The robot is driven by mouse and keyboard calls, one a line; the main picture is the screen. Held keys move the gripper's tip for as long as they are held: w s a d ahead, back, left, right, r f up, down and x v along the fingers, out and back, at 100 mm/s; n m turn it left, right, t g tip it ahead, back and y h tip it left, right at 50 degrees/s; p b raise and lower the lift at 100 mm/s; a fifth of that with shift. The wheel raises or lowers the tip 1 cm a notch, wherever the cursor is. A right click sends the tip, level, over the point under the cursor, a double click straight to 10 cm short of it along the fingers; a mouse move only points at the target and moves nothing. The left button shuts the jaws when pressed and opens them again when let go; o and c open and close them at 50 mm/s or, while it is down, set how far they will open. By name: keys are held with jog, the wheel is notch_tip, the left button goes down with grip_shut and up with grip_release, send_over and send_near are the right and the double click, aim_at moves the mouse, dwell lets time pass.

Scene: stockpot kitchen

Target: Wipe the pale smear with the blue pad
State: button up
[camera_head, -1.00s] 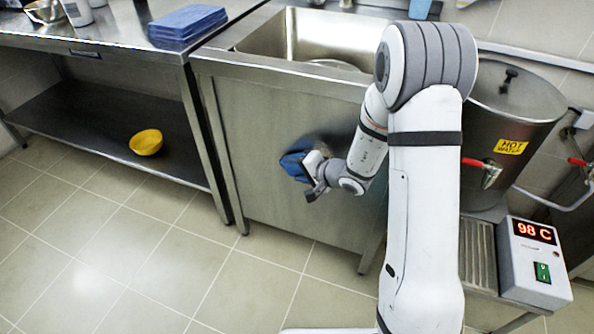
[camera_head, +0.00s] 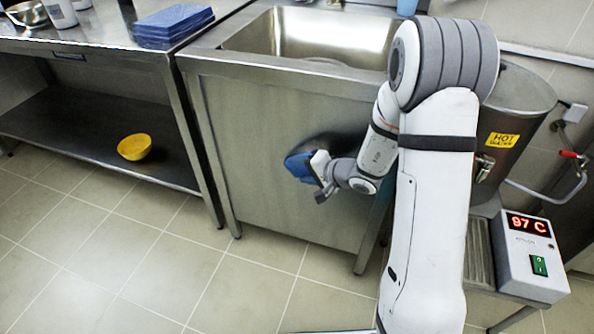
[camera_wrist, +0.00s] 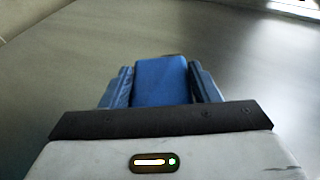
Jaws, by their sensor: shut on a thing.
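The blue pad (camera_head: 301,166) is held in my gripper (camera_head: 315,172) in front of the sink unit's steel front panel (camera_head: 262,190). In the wrist view the pad (camera_wrist: 160,82) sits between the two fingers of my gripper (camera_wrist: 162,88), which are shut on it. The pad's far edge is close to the grey steel surface; I cannot tell whether it touches. I cannot make out a pale smear in either view. My arm hides part of the panel's right side.
A steel table with a lower shelf stands left, with a stack of blue cloths (camera_head: 173,24) on top and a yellow bowl (camera_head: 134,147) below. A sink basin (camera_head: 310,38) is above the panel. A hot-water pot (camera_head: 520,105) and a display box (camera_head: 528,255) stand right.

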jog(key=shift+s+d+r+b, duration=1.1)
jog(key=shift+s+d, duration=0.1)
jog(key=shift+d, duration=2.65)
jog(key=shift+w+a+r+b, duration=0.35)
jog(key=shift+w+a+b, duration=0.3)
jog(key=shift+a+b, duration=0.9)
jog(key=shift+w+a+r+b, duration=0.4)
jog(key=shift+w+a+b, duration=0.3)
jog(key=shift+a, duration=1.5)
jog(key=shift+w+a+r+b, duration=0.35)
jog(key=shift+w+a+b, duration=0.2)
jog(key=shift+a+b, duration=1.05)
jog(key=s+d+b, duration=0.1)
jog(key=s+d, duration=0.3)
jog(key=d, duration=0.6)
jog(key=shift+d, duration=0.3)
jog(key=shift+s, duration=0.15)
